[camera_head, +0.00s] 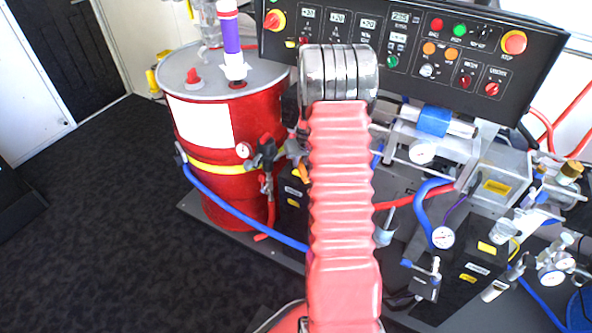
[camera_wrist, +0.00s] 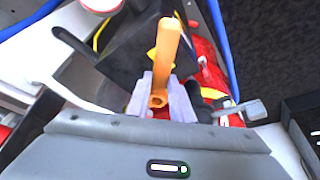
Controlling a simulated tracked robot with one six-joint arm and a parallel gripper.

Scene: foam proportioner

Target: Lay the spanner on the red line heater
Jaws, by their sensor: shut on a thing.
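In the wrist view my gripper (camera_wrist: 160,97) is shut on an orange bar-like tool, which I take for the spanner (camera_wrist: 166,50). The spanner points away from the jaws, over a dark box with a yellow mark (camera_wrist: 128,48). I cannot tell whether they touch. In the head view my arm hides the gripper and most of what lies below it. Dark boxes with yellow labels stand left (camera_head: 292,198) and right (camera_head: 470,268) of my arm. I cannot tell which one is the red line heater.
A red drum (camera_head: 215,135) with a blue hose (camera_head: 240,217) stands at left. A black control panel (camera_head: 420,50) spans the back. Gauges, valves, and red and blue hoses crowd the right side. Dark floor (camera_head: 100,220) is free at left.

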